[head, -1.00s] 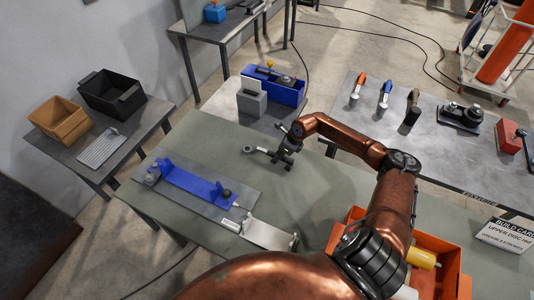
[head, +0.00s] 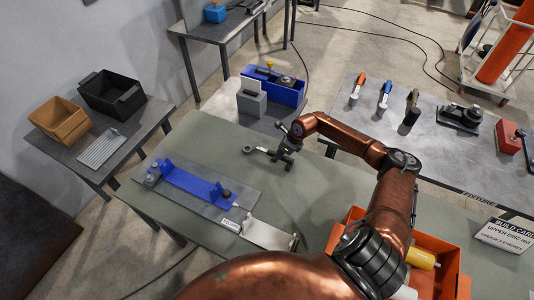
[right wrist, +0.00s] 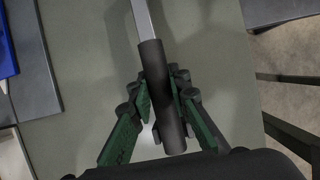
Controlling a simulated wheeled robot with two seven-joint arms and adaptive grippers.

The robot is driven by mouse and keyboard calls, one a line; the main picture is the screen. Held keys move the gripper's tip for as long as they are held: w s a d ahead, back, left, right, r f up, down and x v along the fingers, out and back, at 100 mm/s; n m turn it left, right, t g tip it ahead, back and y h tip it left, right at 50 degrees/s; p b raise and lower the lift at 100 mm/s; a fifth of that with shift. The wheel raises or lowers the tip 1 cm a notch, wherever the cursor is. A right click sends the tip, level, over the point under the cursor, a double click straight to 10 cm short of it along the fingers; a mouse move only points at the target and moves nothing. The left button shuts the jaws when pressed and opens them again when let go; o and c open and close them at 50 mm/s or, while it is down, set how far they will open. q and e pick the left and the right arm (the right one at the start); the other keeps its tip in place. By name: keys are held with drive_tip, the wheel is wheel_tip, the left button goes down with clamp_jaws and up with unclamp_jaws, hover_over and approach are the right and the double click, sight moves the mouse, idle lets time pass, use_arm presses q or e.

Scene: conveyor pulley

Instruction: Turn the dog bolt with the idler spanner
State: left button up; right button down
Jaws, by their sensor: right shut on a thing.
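The spanner shows its grey ring end (head: 248,150) in the head view, pointing left over the green worktable (head: 215,140). My right gripper (head: 285,157) is shut on its dark round handle. In the right wrist view the handle (right wrist: 161,90) lies between the green finger pads, with the flat metal shank (right wrist: 143,18) running away from the gripper. The ring end is outside that view. A blue fixture (head: 190,184) on a grey plate lies left of the spanner, apart from it. A dark bolt-like part (head: 227,194) stands at its right end; I cannot tell whether it is the dog bolt.
An orange bin (head: 448,258) sits at front right. A side table (head: 470,165) at right holds several tools. The green surface between fixture and spanner is clear.

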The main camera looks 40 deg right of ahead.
drive_tip(key=shift+r+p, duration=1.65)
drive_tip(key=shift+r, duration=1.65)
drive_tip(key=s+a+r+p, duration=0.9)
drive_tip(key=s+r+p, duration=0.2)
drive_tip(key=r+p, duration=0.1)
drive_tip(key=shift+s+a+p, duration=0.2)
drive_tip(key=shift+a+p, duration=0.15)
drive_tip(key=shift+p, duration=0.45)
drive_tip(key=shift+f, duration=0.1)
